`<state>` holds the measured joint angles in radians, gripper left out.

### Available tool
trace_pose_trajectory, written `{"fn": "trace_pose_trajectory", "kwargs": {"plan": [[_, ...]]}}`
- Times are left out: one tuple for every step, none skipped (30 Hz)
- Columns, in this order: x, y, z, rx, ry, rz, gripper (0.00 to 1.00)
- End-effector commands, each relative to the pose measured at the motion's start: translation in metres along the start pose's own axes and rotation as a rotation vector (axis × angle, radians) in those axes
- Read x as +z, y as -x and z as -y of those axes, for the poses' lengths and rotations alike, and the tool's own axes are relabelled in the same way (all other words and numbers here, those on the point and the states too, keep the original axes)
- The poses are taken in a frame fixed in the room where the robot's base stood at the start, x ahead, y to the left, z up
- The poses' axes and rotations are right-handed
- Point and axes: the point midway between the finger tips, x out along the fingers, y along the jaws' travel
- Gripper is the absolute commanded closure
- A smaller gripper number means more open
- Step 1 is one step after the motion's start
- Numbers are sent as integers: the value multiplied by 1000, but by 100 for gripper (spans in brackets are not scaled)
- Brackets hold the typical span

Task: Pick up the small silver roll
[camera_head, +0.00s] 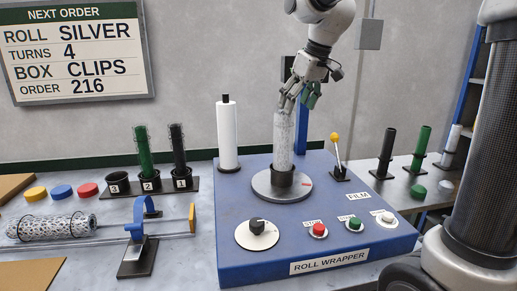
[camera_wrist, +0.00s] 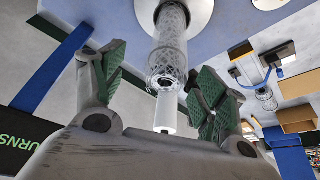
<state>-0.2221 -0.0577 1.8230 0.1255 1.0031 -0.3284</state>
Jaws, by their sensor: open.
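A slim silver mesh roll (camera_head: 283,140) stands upright in a dark holder on the round grey turntable (camera_head: 262,190) of the blue roll wrapper (camera_head: 240,222). My gripper (camera_head: 297,97) is at the roll's top end, its fingers apart. A short silver roll (camera_head: 453,139) stands at the far right.
A white film roll (camera_head: 227,135) stands behind the turntable. A lever with a yellow knob (camera_head: 335,138) stands to its right. Green (camera_head: 142,155) and black (camera_head: 178,152) rolls stand in numbered cups at left. A blue clamp stand (camera_head: 139,218) is in front. Several buttons line the wrapper.

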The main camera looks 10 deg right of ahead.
Motion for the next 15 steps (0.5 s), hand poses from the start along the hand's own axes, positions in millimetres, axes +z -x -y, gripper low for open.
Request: {"fn": "trace_pose_trajectory", "kwargs": {"plan": [[-8,-4,1,-5,12,0,28],[-11,-6,2,-7,17,-1,28],[-14,-8,2,-9,21,-1,28],[-15,-11,3,-10,23,-1,28],[-16,-14,3,-11,25,-1,28],[-16,-18,3,-11,25,0,28],[-16,-22,3,-11,25,0,28],[-15,-26,3,-11,25,0,28],[-15,-31,3,-11,24,1,28],[-15,-34,3,-11,24,1,28],[-14,-38,3,-11,24,0,28],[-14,-43,3,-11,24,0,28],[-13,-48,3,-11,24,1,28],[-12,-53,3,-11,23,1,28],[-12,-60,4,-11,23,2,28]]}}
